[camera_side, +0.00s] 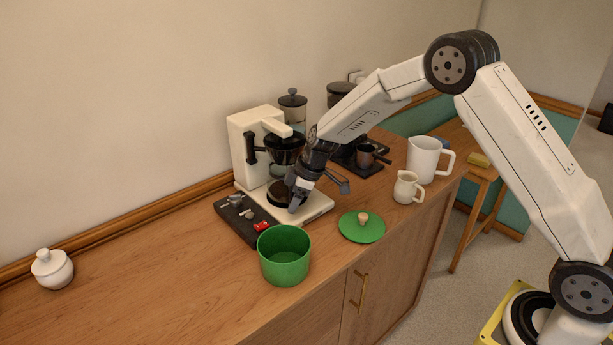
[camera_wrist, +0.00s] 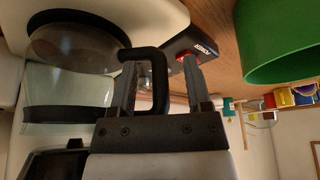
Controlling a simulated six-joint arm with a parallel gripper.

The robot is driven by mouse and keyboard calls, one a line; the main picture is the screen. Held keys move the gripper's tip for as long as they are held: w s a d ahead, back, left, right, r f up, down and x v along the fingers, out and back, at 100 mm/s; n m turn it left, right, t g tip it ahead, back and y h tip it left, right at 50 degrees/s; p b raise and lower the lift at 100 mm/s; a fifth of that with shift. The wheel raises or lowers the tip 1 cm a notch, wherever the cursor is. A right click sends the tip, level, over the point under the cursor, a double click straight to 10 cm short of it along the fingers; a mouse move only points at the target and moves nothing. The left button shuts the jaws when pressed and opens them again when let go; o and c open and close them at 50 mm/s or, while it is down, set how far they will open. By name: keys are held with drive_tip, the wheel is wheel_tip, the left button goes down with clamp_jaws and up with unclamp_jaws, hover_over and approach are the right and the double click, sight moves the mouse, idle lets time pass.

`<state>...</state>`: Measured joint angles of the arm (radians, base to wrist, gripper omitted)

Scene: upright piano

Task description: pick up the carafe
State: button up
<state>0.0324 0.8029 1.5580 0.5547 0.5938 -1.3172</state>
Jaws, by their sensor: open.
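The carafe is a clear glass jug with a dark band and a black loop handle. In the side view its glass (camera_side: 281,170) shows below the dark filter holder of a white coffee maker (camera_side: 246,150), partly hidden by my gripper (camera_side: 294,197). In the wrist view the carafe (camera_wrist: 65,83) fills the left side, and its handle (camera_wrist: 161,82) reaches toward my gripper (camera_wrist: 158,68). My jaws are open, with the handle's upright bar between the two fingers. The left finger overlaps the loop; I cannot tell whether either finger touches the handle.
A power strip (camera_side: 236,219) lies beside the coffee maker's base. Cream jugs (camera_side: 424,158) stand farther right. The wooden counter (camera_side: 150,262) is clear at left, except for a white sugar bowl (camera_side: 52,269).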

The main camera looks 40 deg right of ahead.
idle(0.5)
clamp_jaws()
idle(1.3)
